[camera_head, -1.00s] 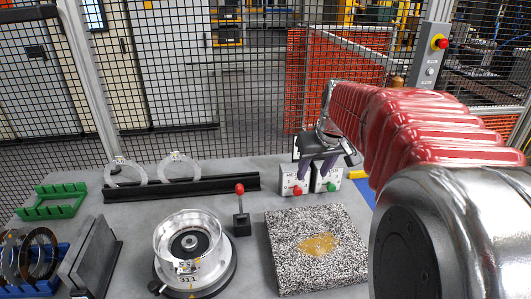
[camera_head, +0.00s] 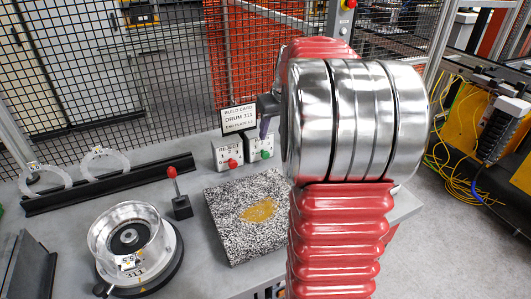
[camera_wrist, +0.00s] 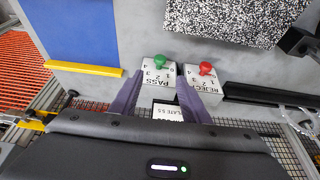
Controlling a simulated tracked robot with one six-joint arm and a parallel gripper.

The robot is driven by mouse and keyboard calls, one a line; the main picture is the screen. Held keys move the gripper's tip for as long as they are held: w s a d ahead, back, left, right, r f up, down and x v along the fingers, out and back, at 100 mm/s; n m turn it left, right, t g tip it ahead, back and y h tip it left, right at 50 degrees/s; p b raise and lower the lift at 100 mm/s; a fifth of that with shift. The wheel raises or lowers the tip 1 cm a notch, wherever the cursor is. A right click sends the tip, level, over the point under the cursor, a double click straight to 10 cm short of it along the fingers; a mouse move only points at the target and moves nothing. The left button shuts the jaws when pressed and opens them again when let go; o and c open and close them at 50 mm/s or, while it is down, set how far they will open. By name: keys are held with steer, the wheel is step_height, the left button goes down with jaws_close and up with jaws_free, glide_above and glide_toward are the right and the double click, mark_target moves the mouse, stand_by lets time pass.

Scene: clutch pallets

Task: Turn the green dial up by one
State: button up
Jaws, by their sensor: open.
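The green dial (camera_head: 265,154) is a round knob on a white box marked PASS (camera_wrist: 157,80), with numbers around it. In the wrist view the green dial (camera_wrist: 159,61) sits at the box's edge, beyond my fingertips. My gripper (camera_wrist: 158,84) is open and empty, its two purple fingers apart on either side of the PASS box's picture area; contact cannot be told. In the head view my arm hides most of the gripper; one purple finger shows beside the dial boxes. Which number the dial points to cannot be read for sure.
A red dial (camera_wrist: 205,68) on a REJECT box (camera_wrist: 204,83) stands close beside. A build card (camera_head: 238,118) stands behind both boxes. A speckled slab (camera_head: 248,215), a red-knobbed lever (camera_head: 180,203) and a clear drum (camera_head: 130,238) on a round base share the bench.

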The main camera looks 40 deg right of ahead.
mark_target(268, 153)
steer(key=x, duration=1.3)
steer(key=shift+c, duration=0.3)
steer(key=c, duration=0.9)
steer(key=shift+c, duration=0.2)
steer(key=shift+d+y, duration=0.15)
steer(key=shift+y, duration=0.25)
steer(key=y, duration=0.1)
steer(key=m+t+y, duration=0.1)
steer(key=y, duration=0.1)
steer(key=shift+s+d+f+t, duration=0.1)
steer(key=shift+d+f+t, duration=0.1)
steer(key=shift+d+t, duration=0.15)
steer(key=y, duration=0.2)
steer(key=t+y, duration=0.1)
steer(key=y, duration=0.1)
steer(key=shift+s+d+f+m, duration=0.15)
steer(key=shift+d+m, duration=0.1)
steer(key=shift+m, duration=0.15)
